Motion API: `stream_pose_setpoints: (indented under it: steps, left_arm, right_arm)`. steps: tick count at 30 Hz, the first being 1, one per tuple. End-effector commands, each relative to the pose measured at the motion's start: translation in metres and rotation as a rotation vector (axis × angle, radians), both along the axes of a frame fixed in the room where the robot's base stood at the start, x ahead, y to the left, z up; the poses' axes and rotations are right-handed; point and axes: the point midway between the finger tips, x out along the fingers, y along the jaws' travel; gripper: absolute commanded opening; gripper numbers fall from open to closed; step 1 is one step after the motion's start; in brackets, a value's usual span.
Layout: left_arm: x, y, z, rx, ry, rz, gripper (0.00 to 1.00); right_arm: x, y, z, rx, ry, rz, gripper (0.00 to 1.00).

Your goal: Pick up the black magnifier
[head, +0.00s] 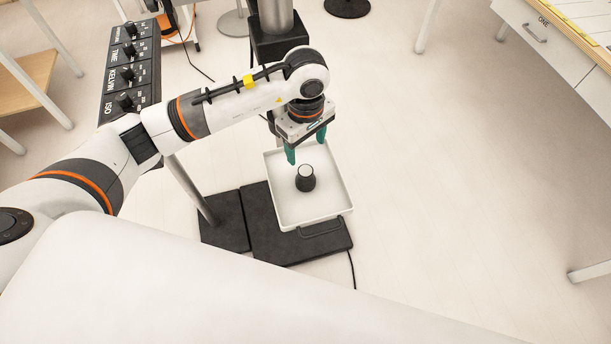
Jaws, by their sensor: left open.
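A small black object with a pale top, which I take to be the black magnifier (306,179), stands upright in a white tray (334,203). My left gripper (306,147), with green fingers, is open and empty. It is pointed down over the far part of the tray, above and just behind the magnifier in the picture, and looks apart from it. My right gripper is not in view.
The tray has a dark handle (321,227) at its near side and sits above dark base plates (265,232). A black panel with knobs (130,72) stands at the left. A white drawer table (550,40) is at the upper right. The floor on the right is clear.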

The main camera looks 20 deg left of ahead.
Motion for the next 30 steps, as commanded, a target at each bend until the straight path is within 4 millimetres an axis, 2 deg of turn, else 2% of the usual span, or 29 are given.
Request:
stream_pose_setpoints:
  steps: [9, 17, 24, 30]
  left_arm:
    - [-0.002, 0.000, -0.052, 0.004, 0.007, 0.000, 0.68]
    - [-0.004, 0.000, -0.072, 0.003, 0.007, 0.000, 0.68]
    - [-0.006, -0.001, -0.107, 0.000, 0.004, 0.001, 0.68]
    - [-0.005, -0.001, -0.114, 0.001, 0.001, 0.000, 0.68]
  right_arm:
    - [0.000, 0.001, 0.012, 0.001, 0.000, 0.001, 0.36]
    - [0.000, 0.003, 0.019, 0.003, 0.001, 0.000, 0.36]
    - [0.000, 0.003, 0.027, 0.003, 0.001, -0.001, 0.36]
    - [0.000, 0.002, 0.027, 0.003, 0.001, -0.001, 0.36]
